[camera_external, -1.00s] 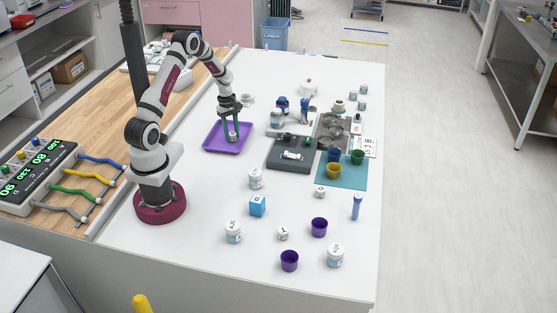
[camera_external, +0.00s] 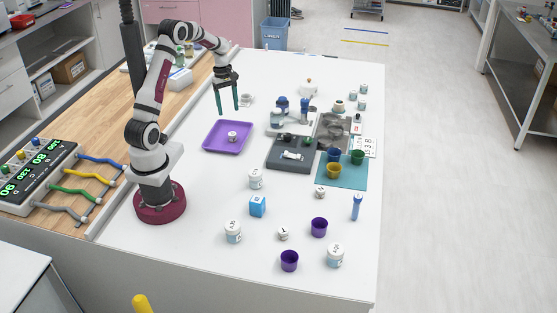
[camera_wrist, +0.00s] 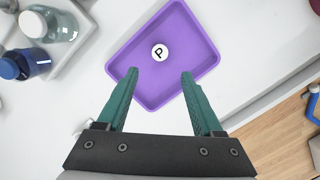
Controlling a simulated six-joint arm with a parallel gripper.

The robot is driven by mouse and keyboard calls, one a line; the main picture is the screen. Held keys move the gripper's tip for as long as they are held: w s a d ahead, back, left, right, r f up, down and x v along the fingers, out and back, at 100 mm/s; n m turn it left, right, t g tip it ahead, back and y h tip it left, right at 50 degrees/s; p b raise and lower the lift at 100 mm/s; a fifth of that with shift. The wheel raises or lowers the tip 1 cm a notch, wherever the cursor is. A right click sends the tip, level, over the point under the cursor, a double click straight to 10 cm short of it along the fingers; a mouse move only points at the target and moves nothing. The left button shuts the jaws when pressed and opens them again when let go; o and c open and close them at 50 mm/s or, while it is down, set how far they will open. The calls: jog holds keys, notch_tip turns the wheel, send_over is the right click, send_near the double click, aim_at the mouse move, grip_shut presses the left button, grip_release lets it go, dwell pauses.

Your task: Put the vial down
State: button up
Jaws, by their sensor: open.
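The vial (camera_external: 232,135) is small and stands in the purple tray (camera_external: 209,140). In the wrist view the vial (camera_wrist: 159,52) shows from above as a round white cap marked "P", inside the tray (camera_wrist: 203,62) and clear of its walls. My gripper (camera_external: 228,112) is open and empty above the back of the tray, apart from the vial. In the wrist view my gripper's green fingers (camera_wrist: 159,75) are spread wide with nothing between them.
A dark grey block (camera_external: 291,154) and a teal mat (camera_external: 341,171) with coloured cups lie right of the tray. Several white jars, a blue cube (camera_external: 257,206) and purple cups stand toward the front. The table around the tray is mostly clear.

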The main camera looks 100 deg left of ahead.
jog(key=w+d+r+m+g, duration=0.1)
jog(key=w+d+r+m, duration=0.3)
jog(key=d, duration=0.3)
jog(key=w+d+r+m, duration=0.35)
jog(key=d+m, duration=0.25)
jog(key=d, duration=0.2)
jog(key=w+d+r+m+g, duration=0.1)
jog(key=w+d+r+m, duration=0.1)
jog(key=w+d+m, duration=0.35)
jog(key=s+d+m+y, duration=0.1)
jog(key=s+d+m, duration=0.4)
jog(key=d+m, duration=0.3)
jog(key=s+d+m+y, duration=0.2)
jog(key=s+d+m, duration=0.3)
jog(key=d+m, duration=0.4)
jog(key=shift+s+d+t, duration=0.15)
jog(key=shift+s+t, duration=0.1)
jog(key=shift+t, duration=0.05)
jog(key=shift+o, duration=0.4)
jog(key=shift+w, duration=0.1)
